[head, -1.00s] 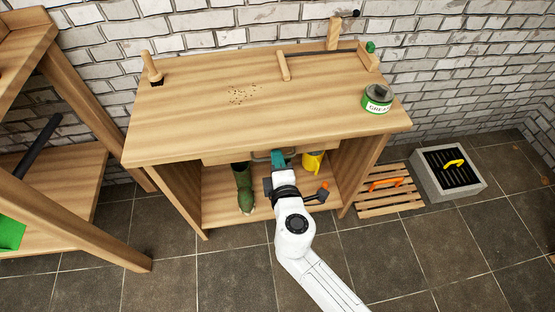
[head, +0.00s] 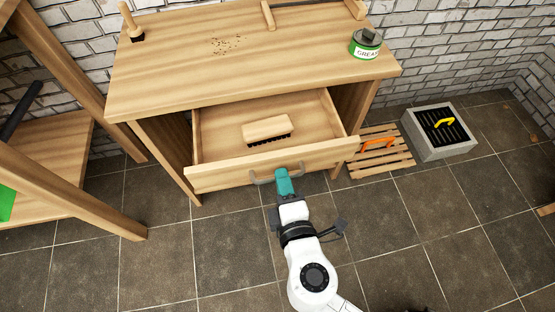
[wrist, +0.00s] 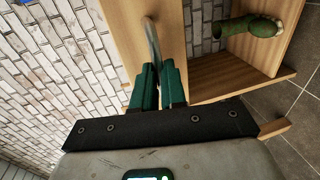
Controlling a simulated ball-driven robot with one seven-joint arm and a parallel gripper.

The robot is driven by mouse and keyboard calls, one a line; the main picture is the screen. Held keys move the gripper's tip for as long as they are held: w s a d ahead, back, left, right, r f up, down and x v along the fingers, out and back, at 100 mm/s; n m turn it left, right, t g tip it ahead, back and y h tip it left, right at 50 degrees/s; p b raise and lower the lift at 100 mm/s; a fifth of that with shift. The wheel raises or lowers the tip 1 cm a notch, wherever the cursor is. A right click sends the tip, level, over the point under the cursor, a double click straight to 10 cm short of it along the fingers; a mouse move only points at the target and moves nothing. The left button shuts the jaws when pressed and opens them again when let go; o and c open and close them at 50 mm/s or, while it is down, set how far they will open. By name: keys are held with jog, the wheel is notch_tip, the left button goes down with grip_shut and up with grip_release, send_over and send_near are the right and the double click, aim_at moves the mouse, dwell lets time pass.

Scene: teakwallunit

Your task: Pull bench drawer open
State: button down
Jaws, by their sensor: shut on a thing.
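The bench drawer (head: 220,178) is pulled well out from under the bench top (head: 240,65). A brush (head: 268,128) with a wooden back and dark bristles lies inside it. A grey bar handle (head: 262,180) is on the drawer front. My gripper (head: 282,174), with green fingers, is shut on the handle, at its right part in the head view. In the wrist view the green fingers (wrist: 158,75) close around the handle (wrist: 152,40), in front of the wooden drawer front (wrist: 120,30).
A grease tin (head: 366,44) stands on the bench top's right end. A slatted wooden pallet (head: 380,160) and a grey block-like bin (head: 440,140) are on the floor at right. A wooden shelf unit (head: 75,185) stands at left. The tiled floor before the drawer is clear.

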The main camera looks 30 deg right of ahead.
jog(key=shift+f+b+v, duration=0.15)
jog(key=shift+v, duration=0.7)
jog(key=shift+f+b+v, duration=0.15)
jog(key=shift+f+v, duration=0.05)
jog(key=shift+v, duration=0.6)
jog(key=c, duration=1.2)
grip_release()
jog(key=v, duration=1.1)
jog(key=shift+p, duration=0.3)
